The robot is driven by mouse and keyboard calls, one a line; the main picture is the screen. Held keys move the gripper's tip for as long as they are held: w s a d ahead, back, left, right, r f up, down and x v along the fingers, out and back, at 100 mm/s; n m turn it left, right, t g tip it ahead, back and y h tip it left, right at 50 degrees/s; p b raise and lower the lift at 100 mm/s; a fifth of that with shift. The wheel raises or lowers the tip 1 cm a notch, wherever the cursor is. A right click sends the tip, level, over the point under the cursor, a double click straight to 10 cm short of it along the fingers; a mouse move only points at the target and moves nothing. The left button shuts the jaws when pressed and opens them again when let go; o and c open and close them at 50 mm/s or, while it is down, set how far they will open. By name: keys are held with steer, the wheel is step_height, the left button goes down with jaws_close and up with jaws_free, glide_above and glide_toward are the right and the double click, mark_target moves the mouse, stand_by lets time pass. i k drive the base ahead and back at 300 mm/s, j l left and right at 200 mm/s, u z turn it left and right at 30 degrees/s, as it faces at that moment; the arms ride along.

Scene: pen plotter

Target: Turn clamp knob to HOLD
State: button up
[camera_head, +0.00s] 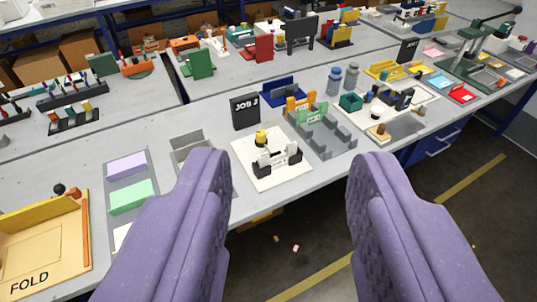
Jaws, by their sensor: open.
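My gripper (290,160) is open and empty. Its two purple, ridged fingers reach up from the bottom of the view, wide apart. In the gap between them, farther off, a small white and black device (278,158) with a yellow top stands on a white square plate (262,182) on the bench. Another white board (425,98) with small black and teal parts lies farther right. I cannot tell which of these is the plotter. No clamp knob or HOLD mark can be made out at this size. My gripper touches nothing.
A black JOB 2 sign (245,110) and a grey-green divided tray (325,138) stand near the white device. A wooden FOLD board (45,245) and a tray with purple and green blocks (131,182) lie left. The bench's front edge drops to open floor (300,240).

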mark_target(260, 134)
steer(key=i+l+u, duration=0.1)
steer(key=i+l, duration=0.15)
steer(key=i, duration=0.35)
steer(key=i+l+u, duration=0.15)
steer(key=i+l, duration=0.15)
steer(key=i, duration=0.3)
steer(key=i+l+u, duration=0.1)
steer(key=i+l, duration=0.25)
steer(key=i, duration=0.2)
steer(key=i+l+u, duration=0.1)
steer(key=i+l, duration=0.3)
steer(key=i, duration=0.2)
